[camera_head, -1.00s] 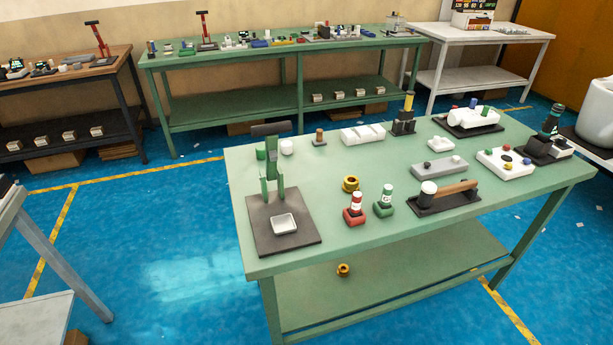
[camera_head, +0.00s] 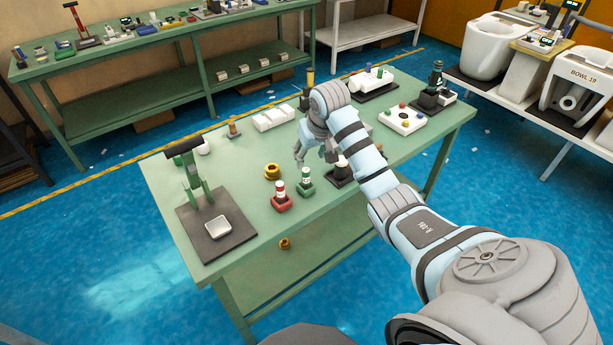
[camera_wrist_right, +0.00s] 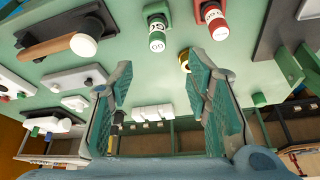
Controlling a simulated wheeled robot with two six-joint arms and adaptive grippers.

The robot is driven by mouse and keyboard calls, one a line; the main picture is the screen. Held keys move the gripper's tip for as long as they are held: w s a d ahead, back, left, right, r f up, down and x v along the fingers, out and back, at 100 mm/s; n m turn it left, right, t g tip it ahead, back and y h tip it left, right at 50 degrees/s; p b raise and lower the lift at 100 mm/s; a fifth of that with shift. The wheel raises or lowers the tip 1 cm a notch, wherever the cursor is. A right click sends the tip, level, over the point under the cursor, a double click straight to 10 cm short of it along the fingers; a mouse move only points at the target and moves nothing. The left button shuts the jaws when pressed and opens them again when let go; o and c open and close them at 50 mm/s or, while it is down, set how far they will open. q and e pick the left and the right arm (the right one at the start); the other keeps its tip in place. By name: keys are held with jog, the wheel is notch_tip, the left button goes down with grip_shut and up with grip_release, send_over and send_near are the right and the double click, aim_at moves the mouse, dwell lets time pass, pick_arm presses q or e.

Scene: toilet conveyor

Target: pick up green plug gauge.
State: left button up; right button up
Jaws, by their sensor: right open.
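The green plug gauge (camera_head: 306,182) stands upright in its green base on the green table (camera_head: 240,170), right of the red plug gauge (camera_head: 279,195). In the right wrist view the green plug gauge (camera_wrist_right: 157,35) shows at the top, with the red one (camera_wrist_right: 215,20) to its right. My right gripper (camera_head: 312,155) is open and empty, above the table just behind the green gauge and apart from it. In the right wrist view its two spread fingers (camera_wrist_right: 168,85) have nothing between them. My left gripper is not in view.
A brass ring (camera_head: 272,171) lies behind the red gauge. A dark stand with a white tray (camera_head: 218,225) is at the left end. A wooden-handled tool (camera_wrist_right: 60,45) on a dark base lies beside the green gauge, mostly hidden by my arm in the head view.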

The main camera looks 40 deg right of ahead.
aim_at(307, 171)
jog(key=b+x, duration=0.2)
jog(key=x, duration=1)
jog(key=shift+s+d+f, duration=0.1)
jog(key=shift+d+f, duration=0.1)
jog(key=shift+f, duration=0.05)
jog(key=shift+r, duration=0.1)
grip_shut()
